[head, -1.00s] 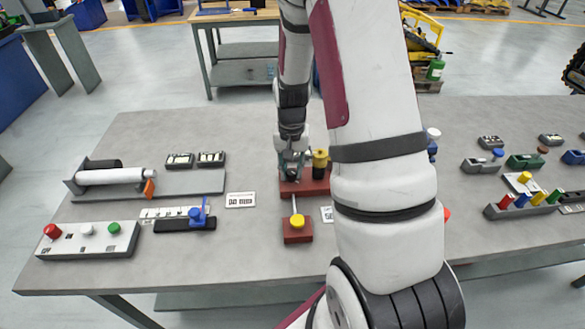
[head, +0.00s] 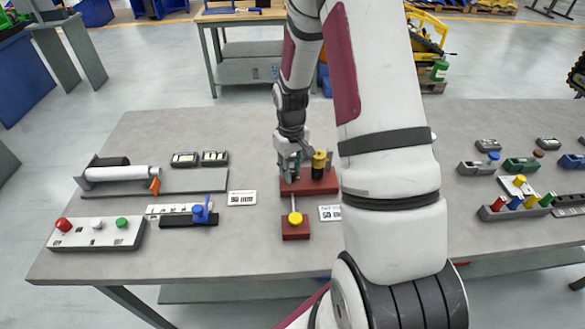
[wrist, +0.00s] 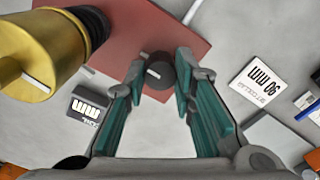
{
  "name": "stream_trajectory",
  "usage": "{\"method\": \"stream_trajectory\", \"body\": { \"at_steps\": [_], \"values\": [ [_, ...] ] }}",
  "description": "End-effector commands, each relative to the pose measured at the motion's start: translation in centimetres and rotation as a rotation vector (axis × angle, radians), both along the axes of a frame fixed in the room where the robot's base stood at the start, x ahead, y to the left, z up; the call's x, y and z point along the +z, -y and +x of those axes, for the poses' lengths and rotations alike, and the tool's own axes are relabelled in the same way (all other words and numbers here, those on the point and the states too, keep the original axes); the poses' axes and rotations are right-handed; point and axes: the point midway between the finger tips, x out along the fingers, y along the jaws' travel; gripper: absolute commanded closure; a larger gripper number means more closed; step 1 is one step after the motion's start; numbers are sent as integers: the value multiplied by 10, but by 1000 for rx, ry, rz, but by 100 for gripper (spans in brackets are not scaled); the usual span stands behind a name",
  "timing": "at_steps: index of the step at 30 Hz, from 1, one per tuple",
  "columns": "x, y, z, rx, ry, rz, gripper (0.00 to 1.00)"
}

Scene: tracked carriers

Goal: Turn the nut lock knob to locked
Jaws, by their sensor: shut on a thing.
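A small dark round knob (wrist: 158,71) with a short white line on its face sits on the red base (wrist: 115,25) in the wrist view. My gripper (wrist: 160,68) is shut on this knob, with one teal-padded fingertip on each side. In the head view my gripper (head: 291,168) reaches down to the red base (head: 322,186), and the knob is hidden behind its fingers. A brass cylinder (wrist: 40,60) with a black collar stands beside the gripper at the left in the wrist view. It also shows in the head view (head: 319,160).
White labels (head: 242,198) lie nearby. A roller fixture (head: 122,174) and button box (head: 97,234) stand left; several coloured fixtures (head: 520,205) stand right. The grey tabletop (head: 150,130) is bare behind.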

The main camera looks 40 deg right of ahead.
Motion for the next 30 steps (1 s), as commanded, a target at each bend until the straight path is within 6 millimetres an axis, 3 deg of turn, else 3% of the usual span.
{"method": "stream_trajectory", "body": {
  "at_steps": [18, 19, 21, 30],
  "values": [
    [1, 0, 2, 46, 3, -1, 100],
    [1, 0, 2, 46, 4, -1, 74],
    [1, 0, 1, 46, 3, -1, 58],
    [1, 0, 1, 44, 1, 0, 55]
  ]
}}
